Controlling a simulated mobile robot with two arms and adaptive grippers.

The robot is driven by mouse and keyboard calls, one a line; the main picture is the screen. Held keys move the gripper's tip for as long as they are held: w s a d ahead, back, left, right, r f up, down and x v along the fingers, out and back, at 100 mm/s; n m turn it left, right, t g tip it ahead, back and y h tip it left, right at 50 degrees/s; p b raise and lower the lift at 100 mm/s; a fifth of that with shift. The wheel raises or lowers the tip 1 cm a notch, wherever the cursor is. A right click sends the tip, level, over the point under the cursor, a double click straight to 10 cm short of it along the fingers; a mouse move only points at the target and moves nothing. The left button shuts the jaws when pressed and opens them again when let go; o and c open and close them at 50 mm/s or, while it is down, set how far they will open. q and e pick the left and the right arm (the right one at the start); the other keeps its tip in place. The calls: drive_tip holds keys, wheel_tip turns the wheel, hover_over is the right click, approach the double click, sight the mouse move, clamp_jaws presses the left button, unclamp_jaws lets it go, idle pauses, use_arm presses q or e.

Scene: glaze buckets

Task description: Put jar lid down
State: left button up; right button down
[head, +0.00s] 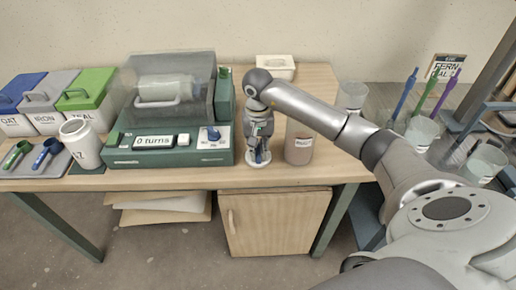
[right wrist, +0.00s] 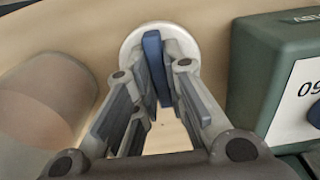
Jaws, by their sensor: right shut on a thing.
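The jar lid (head: 258,162) is a white disc with an upright blue handle. My right gripper (head: 261,143) points down and is shut on the blue handle. In the right wrist view, the lid (right wrist: 134,38) shows beyond the fingertips (right wrist: 160,75), with the handle (right wrist: 152,48) between them. The lid is at the table top, between the green machine and the jar; I cannot tell whether it touches the wood. The jar (head: 299,147), brownish and labelled, stands right of the lid and also shows in the right wrist view (right wrist: 40,115). My left gripper is not in view.
The green machine (head: 160,157) with a "0 turns" display stands close left of the lid. A white mug (head: 82,145) and lidded buckets (head: 87,90) are farther left. A white container (head: 275,67) stands at the back. The table's front edge is near the lid.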

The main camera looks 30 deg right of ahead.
sight(258, 151)
drive_tip(key=c, duration=1.5)
unclamp_jaws()
drive_tip(key=shift+f, duration=0.1)
wheel_tip(258, 151, up, 12)
drive_tip(key=shift+r+b, duration=0.2)
drive_tip(key=shift+b, duration=0.15)
